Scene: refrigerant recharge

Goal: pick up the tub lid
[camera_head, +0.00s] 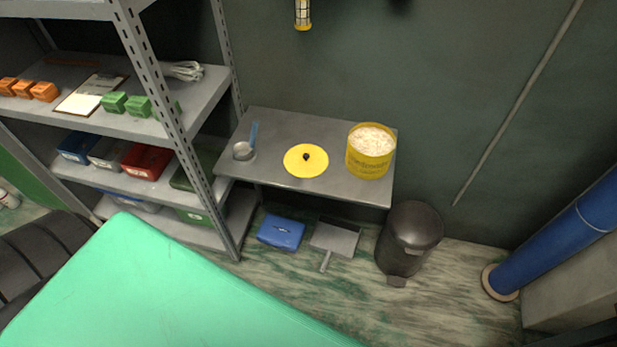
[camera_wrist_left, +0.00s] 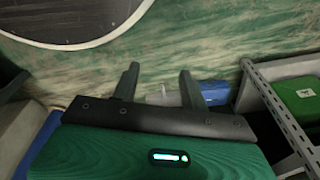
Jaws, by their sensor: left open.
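The yellow tub lid (camera_head: 320,162), a flat disc with a small black knob, lies on the grey side table (camera_head: 280,188). The yellow tub (camera_head: 368,163) stands open to its right, filled with pale white material. The lid and tub are apart. My left gripper (camera_wrist_left: 159,76) shows in the left wrist view with its two dark fingers spread and nothing between them. It is not seen in the head view, and the lid is not seen in the wrist view. My right gripper is in neither view.
A ladle (camera_head: 243,151) with a blue handle lies left of the lid. A metal shelf unit (camera_head: 205,90) with bins stands left of the table. A blue box (camera_head: 281,233), a dustpan (camera_head: 335,240) and a black bin (camera_head: 409,239) are on the floor.

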